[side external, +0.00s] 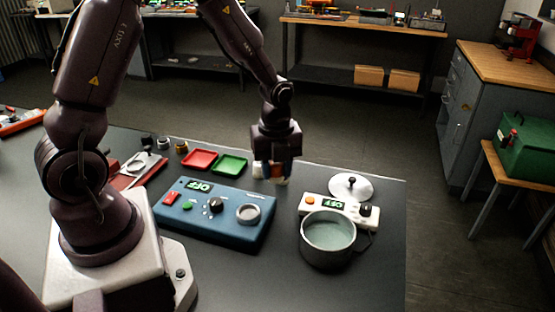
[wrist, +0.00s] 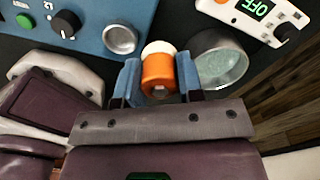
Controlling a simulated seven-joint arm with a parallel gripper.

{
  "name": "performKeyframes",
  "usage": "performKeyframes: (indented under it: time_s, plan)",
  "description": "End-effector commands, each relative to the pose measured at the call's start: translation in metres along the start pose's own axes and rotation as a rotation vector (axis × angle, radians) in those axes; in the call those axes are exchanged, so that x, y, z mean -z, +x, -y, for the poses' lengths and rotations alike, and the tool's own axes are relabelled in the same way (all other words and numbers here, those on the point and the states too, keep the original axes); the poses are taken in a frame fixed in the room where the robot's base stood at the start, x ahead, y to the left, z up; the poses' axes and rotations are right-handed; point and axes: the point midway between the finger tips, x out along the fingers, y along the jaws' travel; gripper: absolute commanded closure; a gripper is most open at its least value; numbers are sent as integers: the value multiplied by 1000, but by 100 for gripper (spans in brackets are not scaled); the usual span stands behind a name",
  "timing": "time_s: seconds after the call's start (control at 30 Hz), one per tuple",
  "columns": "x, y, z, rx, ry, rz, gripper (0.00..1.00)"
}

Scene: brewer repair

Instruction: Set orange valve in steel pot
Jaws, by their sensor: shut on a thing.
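My gripper (side external: 271,171) is shut on the orange valve, holding it in the air above the back right of the blue panel. In the wrist view the orange valve (wrist: 158,72), with a white end, sits between the two blue fingers of my gripper (wrist: 159,80). The steel pot (side external: 328,243) stands upright and open near the table's right front, with pale greenish contents. It also shows in the wrist view (wrist: 222,62), just right of the right finger. The valve is apart from the pot. In the side view my fingers hide most of the valve.
A blue panel (side external: 211,220) with an OFF display lies left of the pot. A white control box (side external: 312,211) and a round lid (side external: 351,187) lie behind the pot. Red (side external: 199,160) and green (side external: 230,164) trays lie at the back. The table's right edge is near the pot.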

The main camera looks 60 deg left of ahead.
Motion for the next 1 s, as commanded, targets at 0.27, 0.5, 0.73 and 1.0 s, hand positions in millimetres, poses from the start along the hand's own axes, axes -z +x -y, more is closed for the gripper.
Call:
performKeyframes:
  time_s: [0.27, 0.5, 0.73, 1.0]
  plan:
    - [83, 11, 60, 1, 314, -3, 93]
    - [110, 11, 88, 10, 442, 8, 93]
    - [109, 26, 88, 5, 450, 10, 93]
    - [108, 47, 88, 7, 448, 10, 93]
